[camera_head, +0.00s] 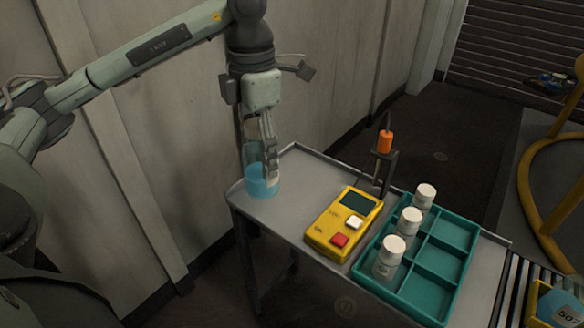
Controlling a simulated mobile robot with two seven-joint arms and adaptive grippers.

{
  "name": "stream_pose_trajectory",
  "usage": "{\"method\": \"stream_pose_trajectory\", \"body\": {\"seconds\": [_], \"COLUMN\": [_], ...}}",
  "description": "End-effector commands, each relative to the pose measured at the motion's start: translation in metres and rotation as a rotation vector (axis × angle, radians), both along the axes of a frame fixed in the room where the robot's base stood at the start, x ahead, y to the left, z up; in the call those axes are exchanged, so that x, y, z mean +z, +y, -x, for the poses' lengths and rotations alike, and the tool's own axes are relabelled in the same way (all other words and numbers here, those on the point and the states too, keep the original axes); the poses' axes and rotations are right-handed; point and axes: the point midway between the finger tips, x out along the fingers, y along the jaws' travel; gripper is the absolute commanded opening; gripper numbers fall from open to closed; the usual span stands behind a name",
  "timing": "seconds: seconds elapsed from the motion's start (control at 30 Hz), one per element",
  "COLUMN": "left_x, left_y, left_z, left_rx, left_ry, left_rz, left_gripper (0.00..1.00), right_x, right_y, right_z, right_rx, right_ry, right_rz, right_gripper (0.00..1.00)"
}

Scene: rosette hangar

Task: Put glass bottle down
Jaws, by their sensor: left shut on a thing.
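The glass bottle (259,183) is clear with blue liquid in its lower part. It is upright at the left end of the grey metal table (298,182), close to the corner. My left gripper (262,150) comes down from above and is shut on the bottle's upper part. The fingers cover part of the bottle. I cannot tell for certain whether its base touches the table top. My right gripper is not in view.
A yellow device (326,226) with red and white buttons lies mid-table. Right of it is a teal divided tray (446,292) with three white-capped bottles. An orange-handled tool (385,141) stands in a holder behind. Bare table lies between bottle and device. A wall is behind.

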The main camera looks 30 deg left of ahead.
Motion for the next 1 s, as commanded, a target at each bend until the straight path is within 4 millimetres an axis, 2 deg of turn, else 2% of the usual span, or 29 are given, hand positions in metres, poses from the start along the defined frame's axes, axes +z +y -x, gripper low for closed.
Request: {"method": "stream_pose_trajectory", "body": {"seconds": [0.2, 0.4, 0.63, 0.83, 1.0], "left_x": [-0.029, -0.048, -0.061, -0.089, -0.093], "left_y": [0.003, 0.005, 0.007, 0.006, 0.006], "left_z": [-0.051, -0.082, -0.089, -0.088, -0.089], "left_rx": [0.001, -0.001, -0.001, -0.001, -0.001], "left_ry": [0.001, 0.0, 0.001, 0.002, -0.002], "left_rz": [0.003, 0.002, 0.0, 0.0, 0.0], "left_gripper": [0.14, 0.14, 0.14, 0.14, 0.14], "right_x": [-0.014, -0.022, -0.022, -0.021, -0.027], "right_y": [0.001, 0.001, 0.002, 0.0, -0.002], "right_z": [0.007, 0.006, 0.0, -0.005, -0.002], "right_rx": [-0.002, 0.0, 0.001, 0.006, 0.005], "right_ry": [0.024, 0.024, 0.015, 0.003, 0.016], "right_rz": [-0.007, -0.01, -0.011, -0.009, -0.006], "right_gripper": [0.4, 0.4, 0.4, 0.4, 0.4]}}
